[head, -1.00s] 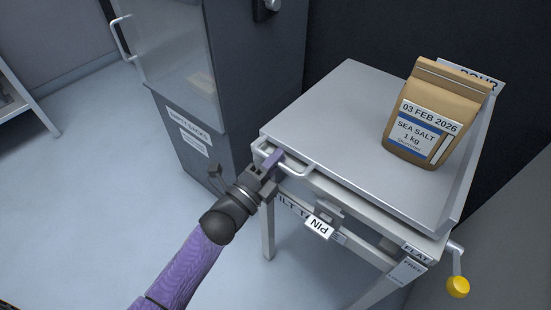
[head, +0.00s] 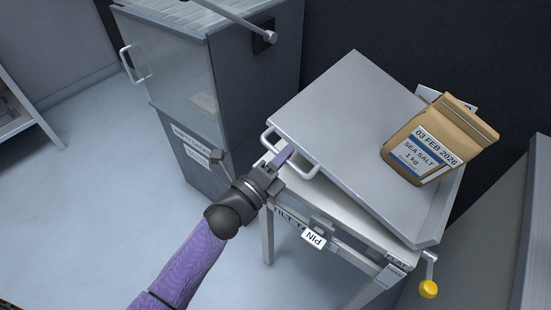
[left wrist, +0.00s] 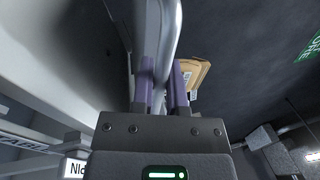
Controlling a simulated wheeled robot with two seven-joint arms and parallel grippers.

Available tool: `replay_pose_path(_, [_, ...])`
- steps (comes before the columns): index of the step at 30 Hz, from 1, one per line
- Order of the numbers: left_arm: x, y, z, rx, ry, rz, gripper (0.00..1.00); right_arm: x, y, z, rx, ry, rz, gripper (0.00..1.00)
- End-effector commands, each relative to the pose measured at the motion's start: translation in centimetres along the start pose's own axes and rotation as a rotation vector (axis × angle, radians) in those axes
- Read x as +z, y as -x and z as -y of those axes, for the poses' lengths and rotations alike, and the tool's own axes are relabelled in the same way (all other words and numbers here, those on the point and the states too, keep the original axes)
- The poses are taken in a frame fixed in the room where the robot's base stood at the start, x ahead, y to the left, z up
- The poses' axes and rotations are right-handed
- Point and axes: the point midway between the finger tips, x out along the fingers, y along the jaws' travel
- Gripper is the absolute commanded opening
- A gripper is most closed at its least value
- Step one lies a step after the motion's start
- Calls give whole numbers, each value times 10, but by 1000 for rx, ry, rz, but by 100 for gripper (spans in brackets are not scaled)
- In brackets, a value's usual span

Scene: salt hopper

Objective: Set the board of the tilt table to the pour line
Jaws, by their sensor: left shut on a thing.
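The grey board (head: 345,110) of the tilt table is raised at its left, handle side, with a gap above the white frame (head: 345,215). My left gripper (head: 279,160) is shut on the board's bar handle (head: 304,168); the handle (left wrist: 165,40) also runs between its purple fingers in the left wrist view. A brown sea salt bag (head: 465,125) is on the board towards its right side, tilted with it. A white plate (head: 428,93) behind the bag is mostly hidden, so its marking cannot be read. My right gripper is not in view.
A PIN tag (head: 312,239) hangs at the frame's front. A crank with a yellow knob (head: 428,289) is at the lower right corner, near a FLAT label (head: 398,261). A grey cabinet (head: 205,90) stands close on the left. Floor at left is clear.

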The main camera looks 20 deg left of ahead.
Motion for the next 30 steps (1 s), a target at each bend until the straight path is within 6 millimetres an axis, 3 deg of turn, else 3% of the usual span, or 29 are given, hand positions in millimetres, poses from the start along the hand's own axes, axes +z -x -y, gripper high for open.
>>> replay_pose_path(1, [2,-2,10,-7,-14,-1,0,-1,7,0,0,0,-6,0])
replay_pose_path(11, [0,-2,8,-4,-26,-3,0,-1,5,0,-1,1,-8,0])
replay_pose_path(12, [0,-2,8,-4,-26,-3,21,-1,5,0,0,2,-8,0])
replay_pose_path(13, [0,-2,8,-4,-26,-3,28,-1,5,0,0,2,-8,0])
replay_pose_path(22, [0,0,7,-1,-25,-4,30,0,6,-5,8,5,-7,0])
replay_pose_path(26, [0,14,8,1,-25,-4,30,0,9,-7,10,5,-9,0])
replay_pose_path(30, [0,44,8,0,-24,-4,30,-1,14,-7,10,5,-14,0])
